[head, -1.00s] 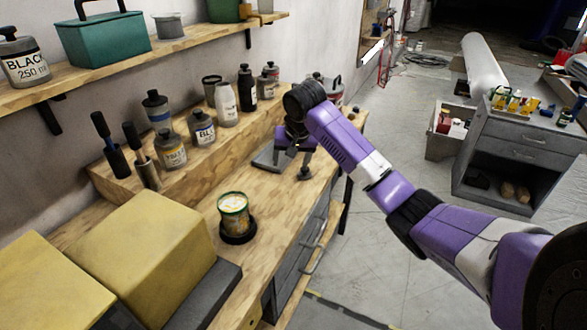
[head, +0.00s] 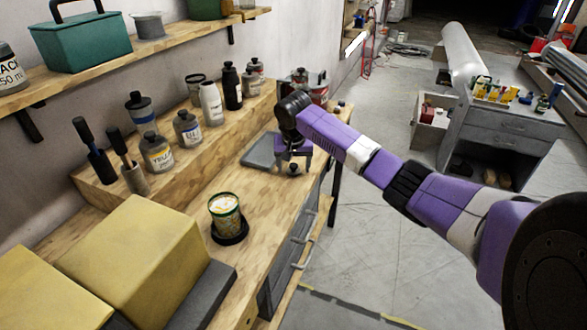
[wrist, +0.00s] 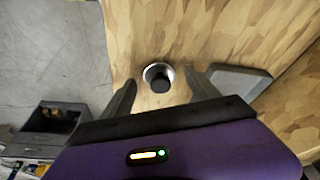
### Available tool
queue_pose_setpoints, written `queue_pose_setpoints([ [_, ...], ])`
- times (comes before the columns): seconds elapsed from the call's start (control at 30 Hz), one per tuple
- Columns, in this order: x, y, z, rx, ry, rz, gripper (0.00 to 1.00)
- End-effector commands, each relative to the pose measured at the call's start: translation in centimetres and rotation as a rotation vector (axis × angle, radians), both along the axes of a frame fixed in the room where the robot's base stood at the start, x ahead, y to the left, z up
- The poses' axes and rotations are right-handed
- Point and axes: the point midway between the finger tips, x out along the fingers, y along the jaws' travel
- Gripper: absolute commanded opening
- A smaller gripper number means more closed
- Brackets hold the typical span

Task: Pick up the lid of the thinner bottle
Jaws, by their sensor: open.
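My gripper (head: 293,158) is open, low over the workbench at its right edge. In the wrist view the open fingers of my gripper (wrist: 160,80) stand on either side of a small round item (wrist: 160,76) with a dark knob-like top and a pale metallic rim, apart from it. It looks like a lid or small cap, but I cannot be sure. In the head view it is mostly hidden by the gripper. Several bottles stand on the raised wooden step, including a white bottle (head: 211,103) and a black bottle (head: 232,87). I cannot read which one is thinner.
A grey tray (head: 259,151) lies beside the gripper on the left. An open can (head: 225,214) on a dark base stands nearer on the bench (head: 200,190). Yellow blocks (head: 135,257) fill the near bench. Brushes (head: 95,150) stand at the left.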

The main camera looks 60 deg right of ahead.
Motion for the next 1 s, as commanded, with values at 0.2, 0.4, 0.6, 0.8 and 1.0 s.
queue_pose_setpoints([
  [0.2,0.0,0.0,0.0,-0.001,0.000,0.000,0.64],
  [0.4,0.0,0.0,0.0,-0.001,-0.001,0.001,0.24],
  [0.6,0.0,0.0,0.0,-0.001,-0.001,0.001,0.06],
  [0.8,0.1,0.0,0.2,-0.001,-0.001,0.001,0.06],
  [1.0,0.1,0.0,1.8,-0.002,-0.003,0.002,0.06],
])
